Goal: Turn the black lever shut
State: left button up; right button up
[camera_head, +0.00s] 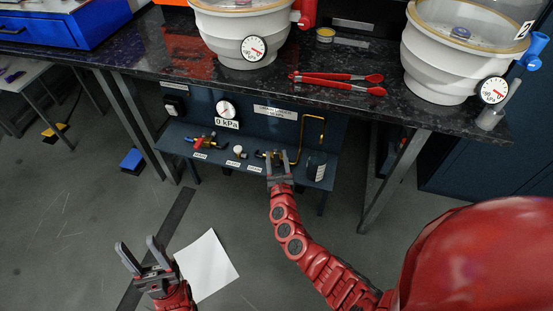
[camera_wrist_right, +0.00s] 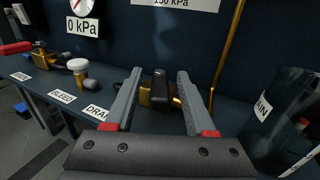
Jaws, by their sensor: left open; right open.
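The black lever (camera_wrist_right: 160,88) sits on a brass valve (camera_wrist_right: 146,98) on the low shelf, above the label starting "DRA". It stands between the two fingers of my right gripper (camera_wrist_right: 161,98) in the right wrist view. The fingers are open, with a gap visible on both sides of the lever. In the head view my right gripper (camera_head: 278,163) reaches to the shelf and largely hides the valve. My left gripper (camera_head: 141,256) is open and empty, low over the floor at the left.
A brass pipe (camera_wrist_right: 229,45) rises behind. The dark worktop (camera_head: 130,58) overhangs the shelf, carrying white vessels and red tongs (camera_head: 338,82).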

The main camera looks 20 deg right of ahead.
jog(key=shift+c, duration=0.3)
grip_shut()
jog(key=shift+w+a+r+m+h+p, duration=0.2)
jog(key=shift+r+m+h+p, duration=0.1)
jog(key=shift+h+p, duration=0.1)
jog(key=shift+a+m+g+h+p, duration=0.2)
jog(key=shift+m+g+h+p, duration=0.25)
jog(key=shift+h, duration=0.35)
jog(key=shift+w+a+f+m+g+h, duration=0.15)
jog(key=shift+m+g+h, duration=0.3)
jog(key=shift+m+h, duration=0.55)
jog(key=shift+f+m+g+h+b, duration=0.1)
jog(key=shift+m+g+h+b, duration=0.35)
jog(key=shift+h, duration=0.65)
jog(key=shift+o, duration=0.3)
grip_release()
jog(key=shift+a, duration=0.1)
